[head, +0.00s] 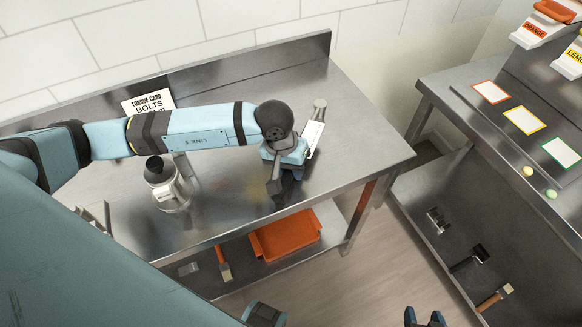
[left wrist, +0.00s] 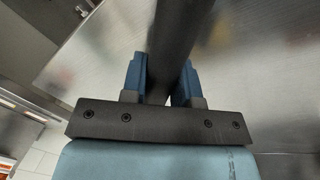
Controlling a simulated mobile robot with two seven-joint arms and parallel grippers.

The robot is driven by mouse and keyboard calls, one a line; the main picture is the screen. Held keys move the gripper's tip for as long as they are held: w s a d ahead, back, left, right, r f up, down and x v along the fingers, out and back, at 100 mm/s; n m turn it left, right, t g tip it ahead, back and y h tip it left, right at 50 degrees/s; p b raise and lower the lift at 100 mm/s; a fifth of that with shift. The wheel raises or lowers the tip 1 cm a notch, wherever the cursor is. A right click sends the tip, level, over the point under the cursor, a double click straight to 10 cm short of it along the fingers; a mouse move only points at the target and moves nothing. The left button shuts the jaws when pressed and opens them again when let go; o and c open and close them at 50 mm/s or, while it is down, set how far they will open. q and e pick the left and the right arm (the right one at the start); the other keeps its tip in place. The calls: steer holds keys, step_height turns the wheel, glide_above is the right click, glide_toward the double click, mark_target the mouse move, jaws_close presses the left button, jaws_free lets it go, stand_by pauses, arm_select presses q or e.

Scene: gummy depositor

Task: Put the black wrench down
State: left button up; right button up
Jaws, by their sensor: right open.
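The black wrench (head: 274,178) is at my left gripper (head: 287,172), over the right part of the steel workbench (head: 355,150). A dark end of it sticks out toward the bench's front edge. In the left wrist view the dark shaft of the wrench (left wrist: 172,40) runs between the two blue fingers of the left gripper (left wrist: 160,88), which are shut on it. I cannot tell whether the wrench touches the bench top. The rest of it is hidden by the gripper and arm. My right gripper (head: 424,319) is open and empty at the bottom edge, over the floor.
A torque card (head: 148,103) stands at the back of the bench. An orange tray (head: 287,236) lies on the lower shelf. A second steel bench on the right holds several tools low down. The bench's right end is clear.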

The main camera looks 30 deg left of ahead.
arm_select(q)
steer(key=o, duration=0.4)
steer(key=shift+o, duration=0.2)
steer(key=shift+r, duration=0.1)
steer(key=shift+r+p, duration=0.25)
steer(key=shift+p, duration=0.05)
steer(key=b+v, duration=0.1)
steer(key=v, duration=1)
steer(key=shift+r, duration=0.3)
steer(key=shift+a, duration=0.1)
